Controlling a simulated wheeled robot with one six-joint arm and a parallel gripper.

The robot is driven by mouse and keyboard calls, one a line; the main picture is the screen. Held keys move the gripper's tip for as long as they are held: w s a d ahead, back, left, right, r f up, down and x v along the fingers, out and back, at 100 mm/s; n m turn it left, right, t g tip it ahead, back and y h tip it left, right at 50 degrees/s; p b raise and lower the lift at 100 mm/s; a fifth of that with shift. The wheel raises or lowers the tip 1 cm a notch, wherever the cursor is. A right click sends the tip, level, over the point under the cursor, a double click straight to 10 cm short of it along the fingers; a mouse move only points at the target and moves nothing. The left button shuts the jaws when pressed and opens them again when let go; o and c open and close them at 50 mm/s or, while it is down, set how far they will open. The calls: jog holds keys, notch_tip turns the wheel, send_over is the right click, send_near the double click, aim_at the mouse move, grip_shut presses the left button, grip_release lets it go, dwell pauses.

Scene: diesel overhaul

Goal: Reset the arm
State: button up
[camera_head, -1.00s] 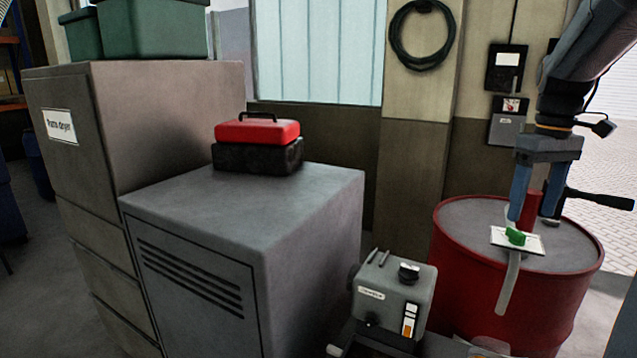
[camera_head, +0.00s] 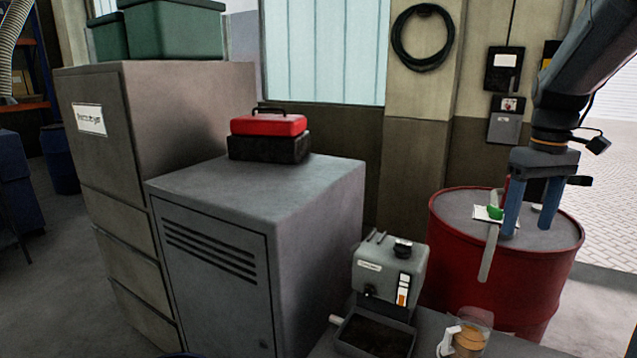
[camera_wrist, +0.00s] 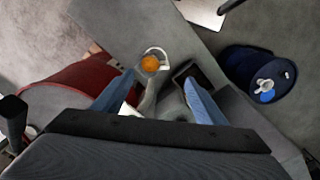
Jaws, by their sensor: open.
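My gripper (camera_head: 527,222) hangs from my arm at the right of the head view, its two blue fingers apart with nothing between them. In that view it shows in front of the red drum (camera_head: 480,275). In the wrist view my gripper's fingers (camera_wrist: 160,98) are spread wide. Between and beyond them show a clear jug with orange contents (camera_wrist: 150,65) and a grey device. In the head view the jug (camera_head: 466,335) stands on a grey bench at the bottom.
A taller parts dryer (camera_head: 165,130) stands left. A small grey machine (camera_head: 388,268) and dark tray (camera_head: 375,336) sit on the bench. A blue drum (camera_wrist: 258,75) stands on the floor in the wrist view. Brick paving lies right.

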jog(key=s+a+f+b, duration=0.5)
jog(key=a+f, duration=0.7)
jog(key=f, duration=0.2)
jog(key=s+a+f+m+t+b, duration=0.1)
jog(key=s+a+f+b, duration=0.4)
jog(key=a+f, duration=0.8)
jog(key=shift+s+f+m, duration=0.2)
jog(key=shift+f+m, duration=0.1)
jog(key=shift+f, duration=0.05)
